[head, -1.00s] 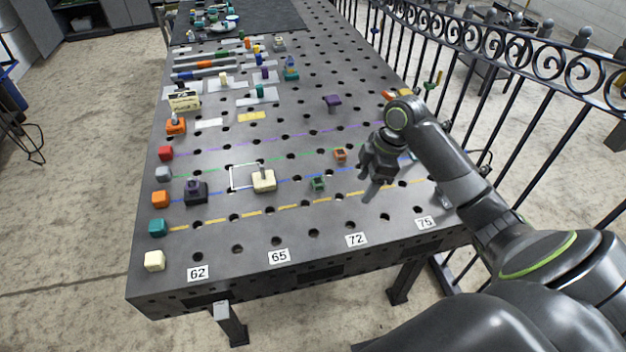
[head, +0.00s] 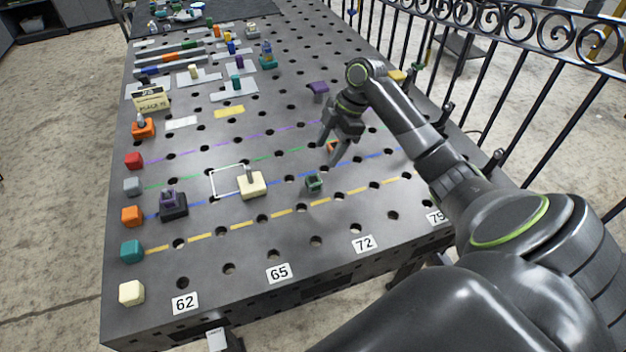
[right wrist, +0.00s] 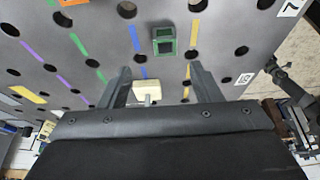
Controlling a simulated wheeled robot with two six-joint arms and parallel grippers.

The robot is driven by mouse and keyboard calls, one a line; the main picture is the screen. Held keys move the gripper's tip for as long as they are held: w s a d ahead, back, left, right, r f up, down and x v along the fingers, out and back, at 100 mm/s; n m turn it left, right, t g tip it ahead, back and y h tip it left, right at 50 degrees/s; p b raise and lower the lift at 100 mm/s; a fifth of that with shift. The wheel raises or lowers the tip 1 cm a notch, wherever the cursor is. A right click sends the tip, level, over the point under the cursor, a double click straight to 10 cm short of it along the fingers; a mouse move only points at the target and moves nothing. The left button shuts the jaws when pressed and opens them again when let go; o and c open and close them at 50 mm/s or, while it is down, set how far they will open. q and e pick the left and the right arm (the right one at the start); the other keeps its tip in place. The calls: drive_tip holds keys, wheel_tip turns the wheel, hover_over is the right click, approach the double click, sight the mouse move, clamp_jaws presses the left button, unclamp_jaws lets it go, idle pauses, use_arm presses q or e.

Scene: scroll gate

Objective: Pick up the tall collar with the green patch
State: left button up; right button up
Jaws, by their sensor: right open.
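A small dark collar with green on it (head: 314,184) stands on the table right of the cream block with a post (head: 250,186). It also shows in the right wrist view (right wrist: 164,40), as a square green frame beyond the fingertips. My right gripper (head: 327,154) is open and empty, above the table and behind the green collar in the head view. In the right wrist view its fingers (right wrist: 161,72) are spread apart, with the collar ahead between their lines. An orange collar (head: 331,147) is partly hidden behind the fingers. My left gripper is out of view.
A dark block with a purple top (head: 173,204) stands to the left. Coloured cubes, such as a teal one (head: 132,251), line the left edge. A purple piece (head: 318,88) stands farther back. A metal railing (head: 500,60) runs along the right.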

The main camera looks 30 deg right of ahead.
sight(316, 175)
drive_tip(key=x, duration=0.3)
drive_tip(key=shift+a+f, duration=0.2)
drive_tip(key=shift+f, duration=0.1)
drive_tip(key=shift+s+a+f+p, duration=0.1)
drive_tip(key=shift+a+f+p, duration=0.1)
drive_tip(key=shift+f+p, duration=0.25)
drive_tip(key=p+x, duration=0.1)
drive_tip(key=x, duration=0.2)
drive_tip(key=shift+s+a+f, duration=0.15)
drive_tip(key=shift+s+a, duration=0.05)
drive_tip(key=shift+a, duration=0.05)
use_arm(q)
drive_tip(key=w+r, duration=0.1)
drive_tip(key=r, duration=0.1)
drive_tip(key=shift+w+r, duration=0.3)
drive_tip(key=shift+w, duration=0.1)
use_arm(e)
drive_tip(key=shift+a+f, duration=0.1)
drive_tip(key=shift+f, duration=0.3)
drive_tip(key=shift+c, duration=0.2)
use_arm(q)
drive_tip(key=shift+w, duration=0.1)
use_arm(e)
drive_tip(key=shift+w, duration=0.1)
drive_tip(key=c, duration=1.1)
